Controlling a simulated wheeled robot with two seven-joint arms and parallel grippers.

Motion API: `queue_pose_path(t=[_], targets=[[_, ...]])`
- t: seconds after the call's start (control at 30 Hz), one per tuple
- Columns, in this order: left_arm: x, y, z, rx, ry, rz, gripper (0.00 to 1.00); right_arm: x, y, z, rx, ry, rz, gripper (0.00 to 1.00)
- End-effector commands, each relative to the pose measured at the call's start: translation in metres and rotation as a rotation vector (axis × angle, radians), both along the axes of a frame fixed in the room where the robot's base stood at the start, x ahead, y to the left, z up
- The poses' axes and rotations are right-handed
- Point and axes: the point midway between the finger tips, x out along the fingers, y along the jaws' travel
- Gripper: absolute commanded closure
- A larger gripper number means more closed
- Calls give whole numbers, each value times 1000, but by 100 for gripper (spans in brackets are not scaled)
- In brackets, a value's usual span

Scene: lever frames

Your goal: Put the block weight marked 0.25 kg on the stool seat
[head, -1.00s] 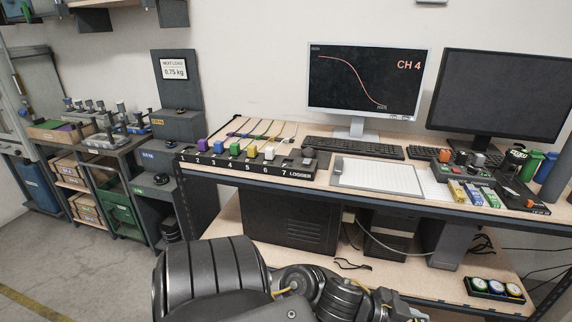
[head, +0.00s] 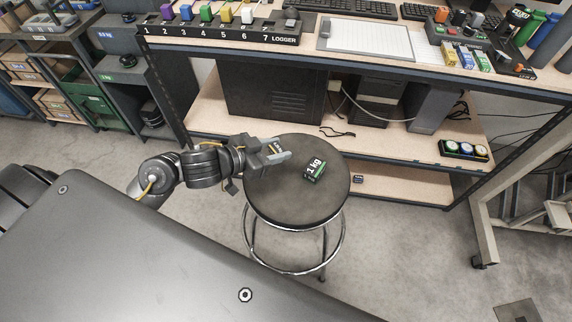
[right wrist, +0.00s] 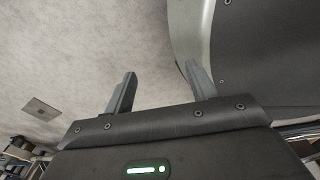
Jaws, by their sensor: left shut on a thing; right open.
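The round dark stool seat (head: 285,205) stands in the middle of the head view. My left gripper (head: 280,155) is over the seat's far left part, shut on a small block (head: 275,147). The fingers hide much of this block, and I cannot read its mark. I cannot tell whether it touches the seat. My right gripper (right wrist: 160,70) is open and empty in the right wrist view, with grey floor beyond it.
A workbench (head: 380,60) with a lower shelf stands behind the stool. A tray of round weights (head: 463,150) is on that shelf at the right. The seat's front and right parts are bare. Shelving stands at the far left.

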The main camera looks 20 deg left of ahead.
Motion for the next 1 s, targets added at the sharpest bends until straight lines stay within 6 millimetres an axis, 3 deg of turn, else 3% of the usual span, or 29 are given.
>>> queue_pose_path(t=[0.03, 0.17, 0.3, 0.47, 0.67, 0.97, 1.0], targets=[[6, -14, 0, -6, 1, -41, 93, -2, 0, 4, 1, 2, 0, 36], [17, -59, -8, -6, 1, -184, 93, -5, 1, 10, 2, 6, 0, 19], [21, -99, -15, -3, -2, -318, 93, -4, 5, 13, 8, 4, 0, 19], [20, -116, -19, 2, -5, -379, 93, -2, 14, 14, 19, -1, -3, 19], [24, -99, -28, 4, 0, -375, 93, 0, 20, 13, 26, -4, -6, 19], [39, -23, -61, 4, 1, -372, 93, 0, 12, 15, 18, -3, -3, 19], [40, -18, -72, 1, 4, -373, 93, 0, 12, 13, 16, -3, -4, 19]])
